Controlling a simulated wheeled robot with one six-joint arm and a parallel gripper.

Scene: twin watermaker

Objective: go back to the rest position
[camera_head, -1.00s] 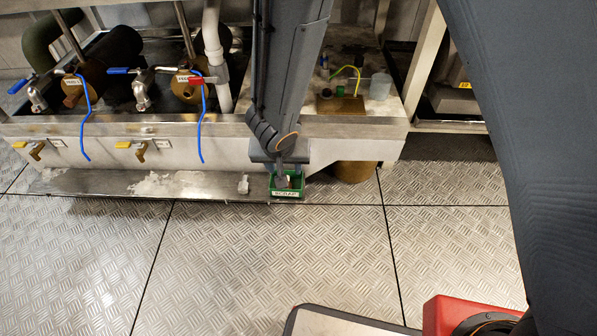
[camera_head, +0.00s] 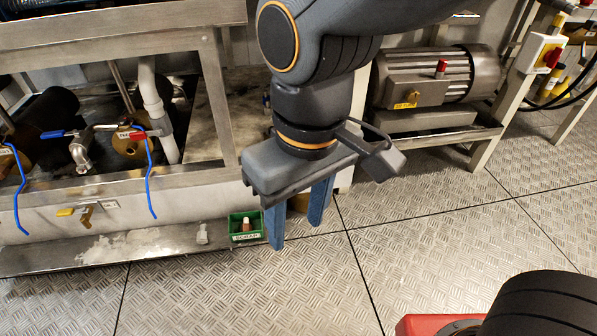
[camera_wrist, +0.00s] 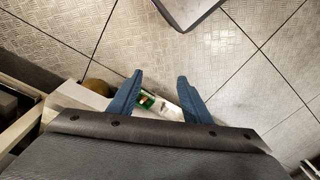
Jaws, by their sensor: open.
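My gripper (camera_head: 298,216) hangs in front of the watermaker bench in the head view, fingers pointing down. Its two blue fingers are apart with nothing between them. The wrist view also shows my gripper (camera_wrist: 159,85) with its fingers spread. A green bin labelled SCRAP (camera_head: 245,226) sits on the low ledge, just left of the fingers in the head view. A small brownish piece with a pale top (camera_head: 247,224) is in it. In the wrist view part of the green bin (camera_wrist: 146,100) shows between the fingers, well below them.
The bench (camera_head: 110,190) with taps, blue hoses and a white pipe stands at the left. A small pale object (camera_head: 202,234) is on the ledge (camera_head: 100,250). A motor (camera_head: 430,78) on a frame stands at the right. The chequered metal floor (camera_head: 450,240) is clear.

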